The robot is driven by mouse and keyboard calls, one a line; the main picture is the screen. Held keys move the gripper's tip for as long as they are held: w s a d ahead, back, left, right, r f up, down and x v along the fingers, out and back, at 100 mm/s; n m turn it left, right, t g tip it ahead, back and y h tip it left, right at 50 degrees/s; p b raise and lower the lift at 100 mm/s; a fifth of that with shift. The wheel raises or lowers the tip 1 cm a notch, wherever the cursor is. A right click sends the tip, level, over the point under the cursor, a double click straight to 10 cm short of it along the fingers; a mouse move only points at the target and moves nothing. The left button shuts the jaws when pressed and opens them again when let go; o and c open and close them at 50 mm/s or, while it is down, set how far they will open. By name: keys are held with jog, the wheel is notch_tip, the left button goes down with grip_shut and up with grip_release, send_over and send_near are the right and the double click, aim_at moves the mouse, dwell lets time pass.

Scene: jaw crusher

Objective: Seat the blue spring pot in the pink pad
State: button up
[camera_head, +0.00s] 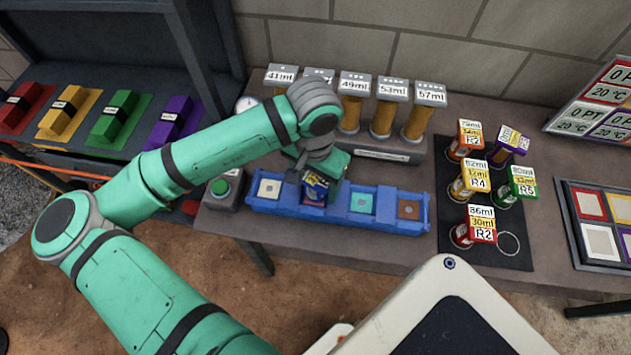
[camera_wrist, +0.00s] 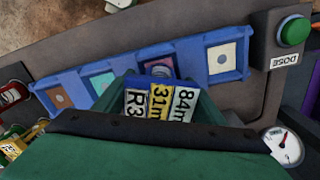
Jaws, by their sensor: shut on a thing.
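My gripper (camera_head: 322,176) is shut on the blue spring pot (camera_head: 315,190) over the blue tray (camera_head: 400,226). In the wrist view the pot's label (camera_wrist: 158,104) reads 84ml, 31ml and R3; the label hides most of its body. The pot is over or at the second compartment from the left in the head view. In the wrist view a pinkish pad (camera_wrist: 159,68) partly shows in that compartment, beside the label. Whether the pot touches the pad is hidden. The other pads are cream (camera_head: 269,188), teal (camera_head: 361,203) and brown (camera_head: 408,209).
A green button box (camera_head: 222,190) stands left of the tray. Several dispenser columns (camera_head: 383,115) stand behind it. Several labelled pots (camera_head: 469,180) stand on a dark mat (camera_head: 455,258) at right, beside an empty circle (camera_head: 508,243). A colour panel (camera_head: 600,222) lies farther right.

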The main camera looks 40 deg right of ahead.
jog(key=shift+f, duration=0.15)
jog(key=o, duration=1.2)
jog(key=shift+w, duration=0.1)
notch_tip(320, 180, up, 12)
jog(key=shift+r, duration=0.2)
